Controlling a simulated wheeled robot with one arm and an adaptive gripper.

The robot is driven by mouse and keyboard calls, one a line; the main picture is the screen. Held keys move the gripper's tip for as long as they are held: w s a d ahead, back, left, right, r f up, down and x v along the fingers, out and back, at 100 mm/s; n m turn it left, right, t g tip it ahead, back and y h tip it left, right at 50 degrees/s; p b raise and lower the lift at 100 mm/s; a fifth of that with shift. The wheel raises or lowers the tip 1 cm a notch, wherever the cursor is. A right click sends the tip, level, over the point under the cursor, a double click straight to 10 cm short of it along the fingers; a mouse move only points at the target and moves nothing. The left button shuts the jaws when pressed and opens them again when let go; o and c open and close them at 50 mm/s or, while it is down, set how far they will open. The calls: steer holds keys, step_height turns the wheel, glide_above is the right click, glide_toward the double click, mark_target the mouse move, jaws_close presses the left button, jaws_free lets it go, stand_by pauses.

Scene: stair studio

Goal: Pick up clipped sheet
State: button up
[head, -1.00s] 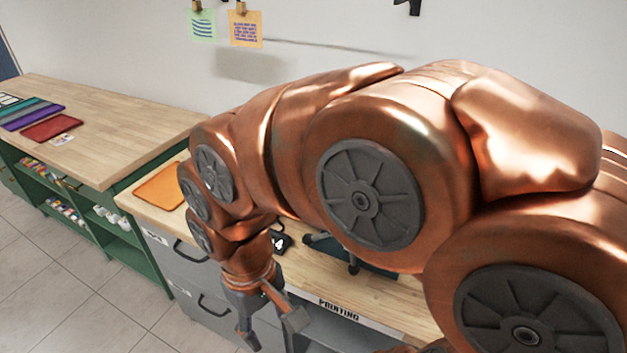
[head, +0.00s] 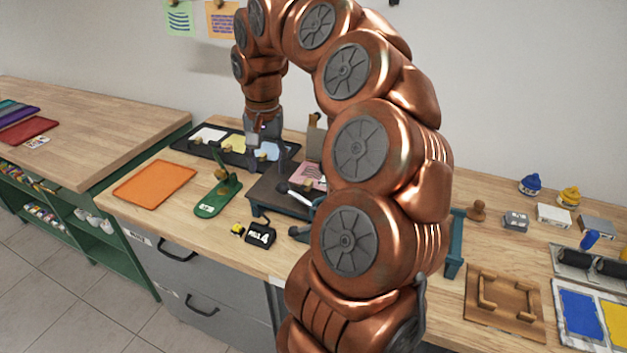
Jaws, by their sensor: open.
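My gripper (head: 266,165) points down over the back of the bench, in front of a black tray (head: 188,140). It is open, with no sheet seen between its fingers. The tray holds a white sheet (head: 208,136), a yellow sheet (head: 233,145) and a light blue sheet (head: 267,151) partly covered by the gripper. A pink sheet (head: 307,174) with dark print lies on a dark press bed (head: 272,192), right of the gripper. A green sheet (head: 180,20) and an orange sheet (head: 223,22) hang on the wall. I cannot tell which one is the clipped sheet.
An orange mat (head: 155,184), a green stapler-like tool (head: 218,193) and a black labelled block (head: 261,235) stand near the front left. A wooden frame (head: 503,303) and ink pads (head: 581,316) lie at right. My arm hides the middle.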

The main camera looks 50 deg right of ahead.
mark_target(308, 181)
steer(key=d+m, duration=0.1)
steer(key=d, duration=0.2)
steer(key=s+d+f+m, duration=0.1)
steer(key=d+m, duration=0.1)
steer(key=d, duration=0.2)
steer(key=d+f+m, duration=0.1)
steer(key=d, duration=0.2)
steer(key=shift+s+d+f, duration=0.15)
steer(key=shift+s+d, duration=0.05)
steer(key=shift+d, duration=0.1)
steer(key=shift+d+f+m, duration=0.15)
steer(key=shift+d+m, duration=0.05)
steer(key=shift+m, duration=0.1)
steer(key=shift+s+f+p, duration=0.15)
steer(key=shift+f+p, duration=1.1)
steer(key=shift+f, duration=2.55)
steer(key=c, duration=0.9)
steer(key=shift+r, duration=0.1)
